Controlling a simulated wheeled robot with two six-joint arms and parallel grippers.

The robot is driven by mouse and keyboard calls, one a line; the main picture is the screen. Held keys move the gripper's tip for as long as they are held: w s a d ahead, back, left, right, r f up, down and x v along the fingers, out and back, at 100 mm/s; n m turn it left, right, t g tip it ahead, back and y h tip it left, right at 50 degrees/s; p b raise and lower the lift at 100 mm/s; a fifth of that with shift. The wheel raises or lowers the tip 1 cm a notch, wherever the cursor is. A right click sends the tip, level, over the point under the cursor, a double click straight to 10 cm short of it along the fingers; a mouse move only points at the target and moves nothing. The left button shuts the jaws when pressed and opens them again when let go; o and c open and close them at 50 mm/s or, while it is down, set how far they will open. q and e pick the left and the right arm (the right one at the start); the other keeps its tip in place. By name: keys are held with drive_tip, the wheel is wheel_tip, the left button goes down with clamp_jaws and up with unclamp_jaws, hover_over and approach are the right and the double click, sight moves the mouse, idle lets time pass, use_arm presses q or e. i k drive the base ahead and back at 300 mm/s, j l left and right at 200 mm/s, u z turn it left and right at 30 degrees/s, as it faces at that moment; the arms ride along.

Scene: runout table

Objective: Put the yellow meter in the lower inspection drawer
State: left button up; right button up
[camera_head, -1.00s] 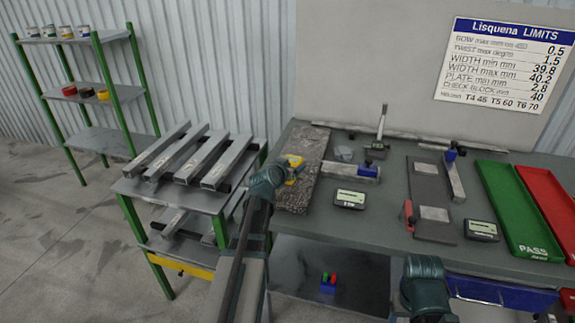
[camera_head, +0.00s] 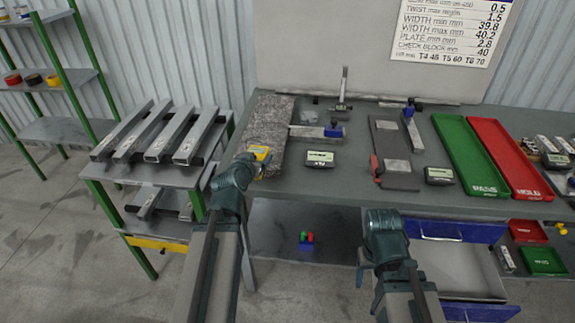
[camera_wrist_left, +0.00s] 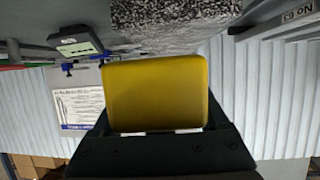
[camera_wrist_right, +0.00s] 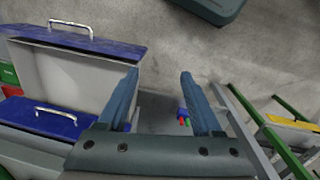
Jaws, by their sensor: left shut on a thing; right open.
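The yellow meter (camera_head: 261,153) is held in my left gripper (camera_head: 252,162), over the near left part of the speckled granite slab (camera_head: 268,115). In the left wrist view the meter (camera_wrist_left: 157,92) fills the space between the jaws. The lower inspection drawer (camera_head: 458,270) appears pulled out below the table, its grey inside bare where visible. The upper drawer's blue front (camera_head: 455,231) lies under the table edge. My right gripper (camera_head: 384,222) is open and empty, left of the drawers. In the right wrist view the lower drawer's inside (camera_wrist_right: 75,75) shows beside the open jaws (camera_wrist_right: 160,85).
Green (camera_head: 470,155) and red (camera_head: 510,160) trays lie to the right. A rack with steel tubes (camera_head: 160,135) stands left.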

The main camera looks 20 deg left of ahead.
sight(428, 266)
drive_tip(key=k, duration=0.5)
drive_tip(key=k+z, duration=0.15)
drive_tip(key=z, duration=2)
drive_tip(key=j+z, duration=0.15)
drive_tip(key=j, duration=0.2)
drive_tip(key=k+j+z, duration=0.1)
drive_tip(key=j, duration=0.2)
drive_tip(key=k+j, duration=0.1)
drive_tip(key=j, duration=0.45)
drive_tip(key=k+j, duration=0.1)
drive_tip(key=j, duration=0.45)
